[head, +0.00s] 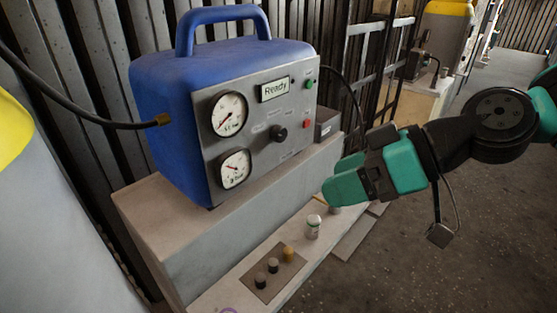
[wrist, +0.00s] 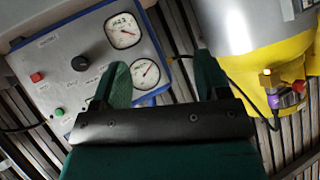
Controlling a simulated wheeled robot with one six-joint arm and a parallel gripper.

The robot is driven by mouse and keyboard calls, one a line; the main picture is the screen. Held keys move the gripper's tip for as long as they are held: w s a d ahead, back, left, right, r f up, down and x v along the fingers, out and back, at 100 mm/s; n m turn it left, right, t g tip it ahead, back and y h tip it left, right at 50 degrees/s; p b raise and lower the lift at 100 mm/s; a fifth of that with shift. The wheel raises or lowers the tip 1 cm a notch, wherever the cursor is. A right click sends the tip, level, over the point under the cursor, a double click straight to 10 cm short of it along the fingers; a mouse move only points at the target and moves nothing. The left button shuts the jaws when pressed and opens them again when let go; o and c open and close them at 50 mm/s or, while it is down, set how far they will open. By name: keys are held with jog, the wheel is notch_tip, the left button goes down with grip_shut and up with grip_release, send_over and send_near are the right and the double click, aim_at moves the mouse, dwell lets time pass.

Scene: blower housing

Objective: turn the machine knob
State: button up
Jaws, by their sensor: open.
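The machine is a blue box (head: 165,90) with a handle and a grey front panel, standing on a concrete ledge. Its black knob (head: 278,133) sits on the panel right of two round gauges, below a display reading "Ready". In the wrist view the knob (wrist: 80,63) shows left of the gauges, and the panel appears turned over. My gripper (head: 335,183) is in front of the panel, to the right of and below the knob, apart from it. In the wrist view its two fingers (wrist: 160,85) stand apart with nothing between them.
A green button (head: 309,84) and a red button (head: 306,124) are on the panel's right side. A white bottle (head: 313,226) and several small caps (head: 273,265) stand on the lower ledge. A yellow and grey cylinder (wrist: 260,55) is at the wrist view's right.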

jog(key=w+f+t+y+b, duration=0.3)
jog(key=w+f+t+b, duration=0.15)
jog(key=w+f, duration=0.35)
jog(key=m+t+b, duration=0.2)
jog(key=t, duration=0.3)
send_near(283, 137)
jog(key=shift+g, duration=0.25)
jog(key=p+x, duration=0.4)
jog(key=p, duration=0.5)
jog(key=p+x, duration=0.5)
jog(key=p, duration=0.4)
jog(key=shift+w+r, duration=0.15)
jog(key=shift+r, duration=0.1)
jog(key=shift+c, duration=0.2)
jog(key=c, duration=0.9)
